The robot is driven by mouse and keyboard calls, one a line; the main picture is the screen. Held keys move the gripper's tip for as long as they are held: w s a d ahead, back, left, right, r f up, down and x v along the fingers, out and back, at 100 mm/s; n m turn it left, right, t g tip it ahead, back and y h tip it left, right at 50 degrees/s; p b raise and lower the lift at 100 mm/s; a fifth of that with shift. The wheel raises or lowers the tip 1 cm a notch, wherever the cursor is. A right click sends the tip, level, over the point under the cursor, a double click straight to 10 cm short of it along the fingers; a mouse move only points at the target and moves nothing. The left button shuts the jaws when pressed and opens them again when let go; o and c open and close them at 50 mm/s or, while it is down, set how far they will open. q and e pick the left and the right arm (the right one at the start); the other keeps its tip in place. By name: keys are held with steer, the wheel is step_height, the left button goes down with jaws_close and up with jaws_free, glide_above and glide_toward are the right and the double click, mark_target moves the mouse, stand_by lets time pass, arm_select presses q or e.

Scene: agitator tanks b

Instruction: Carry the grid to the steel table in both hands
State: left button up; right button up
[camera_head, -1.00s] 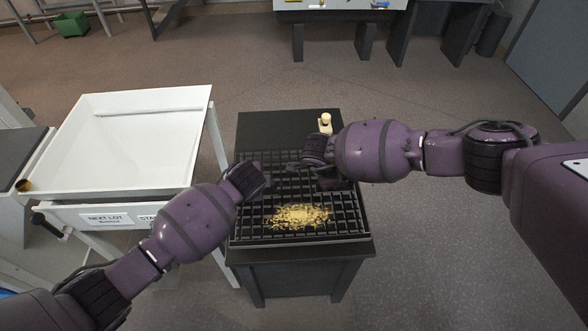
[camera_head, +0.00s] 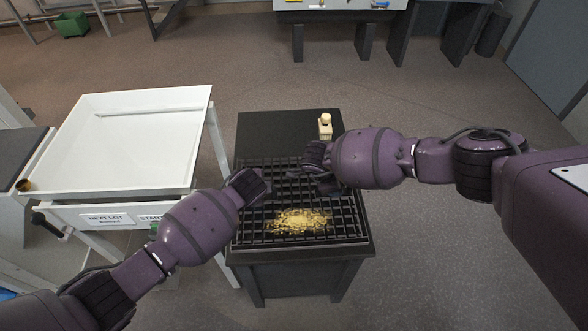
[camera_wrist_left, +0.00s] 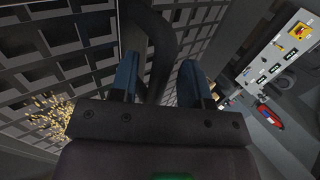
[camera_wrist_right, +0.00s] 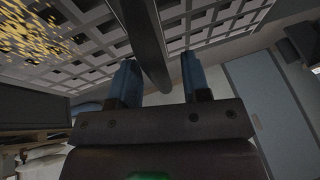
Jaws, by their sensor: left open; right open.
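The grid (camera_head: 345,229) is a dark square lattice with yellow granules (camera_head: 298,221) on it. It lies on a dark stand (camera_head: 304,257). My left gripper (camera_head: 266,188) is above its left part; the left wrist view shows open fingers (camera_wrist_left: 158,78) with a dark curved bar (camera_wrist_left: 158,32) between them. My right gripper (camera_head: 318,174) is above the grid's far right part; the right wrist view shows open fingers (camera_wrist_right: 160,82) with a dark bar (camera_wrist_right: 147,42) passing between them. Whether the fingers touch the bars, I cannot tell. Which table is the steel one is unclear.
A small cream bottle (camera_head: 325,128) stands on the stand's far part. A white tray table (camera_head: 75,128) with labels is close on the left. A light-topped table (camera_head: 335,5) with dark legs stands at the back. Open floor (camera_head: 240,75) lies between.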

arm_select(q)
steer(key=shift+r, duration=0.1)
steer(key=v, duration=1.1)
steer(key=shift+s+r, duration=0.3)
arm_select(e)
steer(key=v, duration=1.2)
arm_select(q)
step_height(320, 180, up, 7)
steer(key=p, duration=0.6)
arm_select(e)
step_height(320, 180, up, 14)
steer(key=w+t, duration=0.1)
steer(key=shift+w+r+t, duration=0.2)
steer(key=shift+w+t, duration=0.1)
arm_select(q)
steer(key=shift+a, duration=0.1)
arm_select(e)
steer(key=shift+f, duration=0.1)
stand_by(0.4)
